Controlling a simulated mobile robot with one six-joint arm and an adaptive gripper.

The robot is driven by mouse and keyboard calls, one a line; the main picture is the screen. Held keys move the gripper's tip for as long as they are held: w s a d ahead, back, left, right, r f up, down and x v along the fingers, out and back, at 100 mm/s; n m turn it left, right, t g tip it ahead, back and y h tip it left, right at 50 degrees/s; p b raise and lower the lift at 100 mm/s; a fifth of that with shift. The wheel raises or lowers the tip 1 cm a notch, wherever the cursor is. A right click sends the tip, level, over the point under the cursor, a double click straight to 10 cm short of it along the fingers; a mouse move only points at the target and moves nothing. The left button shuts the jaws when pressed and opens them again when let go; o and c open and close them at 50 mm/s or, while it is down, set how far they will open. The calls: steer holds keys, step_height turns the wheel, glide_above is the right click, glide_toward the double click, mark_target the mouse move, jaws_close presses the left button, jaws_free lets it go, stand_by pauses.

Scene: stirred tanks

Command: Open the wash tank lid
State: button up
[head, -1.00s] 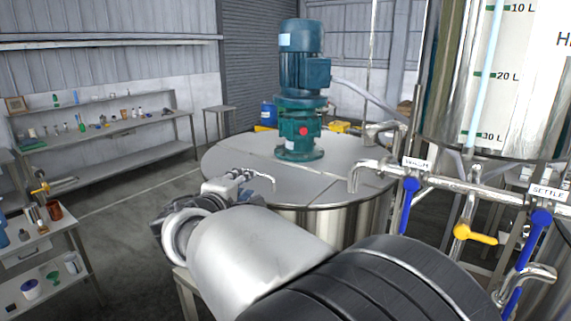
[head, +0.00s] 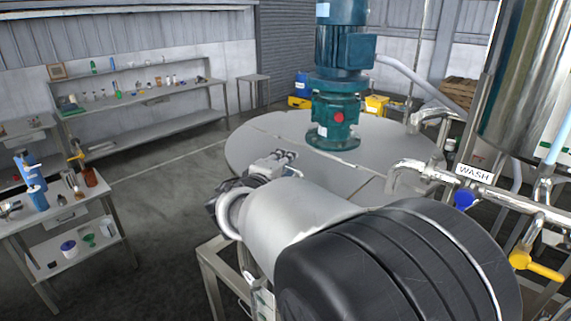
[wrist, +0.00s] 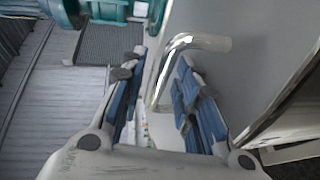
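The wash tank's round grey lid (head: 265,142) lies flat, with seams across its top and a green-blue motor (head: 338,95) on it. My gripper (head: 287,158) is at the lid's near left edge in the head view. In the wrist view my gripper (wrist: 158,78) is open, its blue-padded fingers apart. A bent shiny metal bar (wrist: 188,42), apparently the lid handle, shows between and just beyond the fingertips, beside the grey lid surface (wrist: 235,75). I cannot tell whether the fingers touch it. My arm hides the tank's near side.
Pipes with a WASH label (head: 475,173), a blue valve handle (head: 466,200) and a yellow one (head: 537,265) stand close at the right. A small bench (head: 75,222) with bottles is at the left. Open floor (head: 165,185) lies between it and the tank.

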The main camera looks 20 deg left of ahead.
jaws_close()
stand_by(0.6)
